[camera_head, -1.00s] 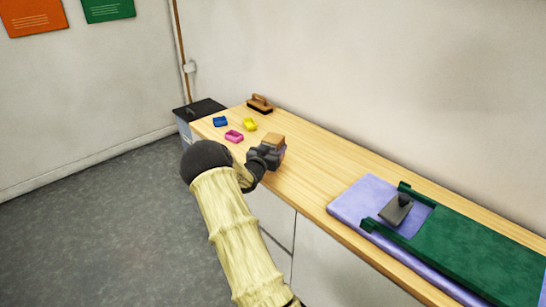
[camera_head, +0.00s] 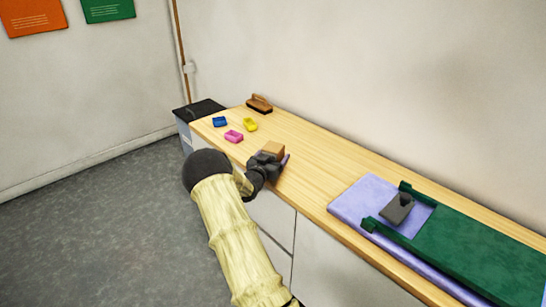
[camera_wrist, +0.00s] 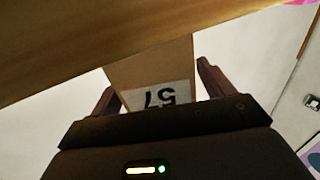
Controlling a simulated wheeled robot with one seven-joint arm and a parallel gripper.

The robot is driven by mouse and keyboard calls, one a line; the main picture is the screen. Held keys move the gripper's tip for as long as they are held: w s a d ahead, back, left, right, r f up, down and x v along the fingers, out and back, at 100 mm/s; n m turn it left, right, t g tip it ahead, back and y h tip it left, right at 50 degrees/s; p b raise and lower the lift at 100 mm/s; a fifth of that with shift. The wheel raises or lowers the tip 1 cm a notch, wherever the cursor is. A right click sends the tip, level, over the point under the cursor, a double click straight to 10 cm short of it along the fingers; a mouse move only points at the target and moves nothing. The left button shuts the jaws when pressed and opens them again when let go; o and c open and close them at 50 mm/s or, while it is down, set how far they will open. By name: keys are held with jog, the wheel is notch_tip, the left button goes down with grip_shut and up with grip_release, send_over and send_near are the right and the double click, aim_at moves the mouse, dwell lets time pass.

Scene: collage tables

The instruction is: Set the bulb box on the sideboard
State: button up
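The bulb box is a small brown carton (camera_head: 272,149) at the front edge of the sideboard (camera_head: 312,170), near its left part. In the wrist view the carton (camera_wrist: 150,68) shows a white label reading "57", upside down. My gripper (camera_head: 268,162) is around it, with one dark finger on each side (camera_wrist: 158,82), and appears shut on it. The carton is by the wooden top's edge; whether it touches the wood I cannot tell. My gripper hides its lower part in the head view.
A purple mat (camera_head: 350,199) with a green piece (camera_head: 470,240) and grey tool (camera_head: 397,208) lies right. Bare wood lies between.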

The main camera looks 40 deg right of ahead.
jog(key=shift+a+r, duration=0.1)
jog(key=shift+s+a, duration=0.1)
jog(key=shift+a, duration=0.1)
jog(key=p+v, duration=0.1)
jog(key=v, duration=1)
jog(key=shift+a+p, duration=0.2)
jog(key=shift+p, duration=0.15)
jog(key=shift+s, duration=0.15)
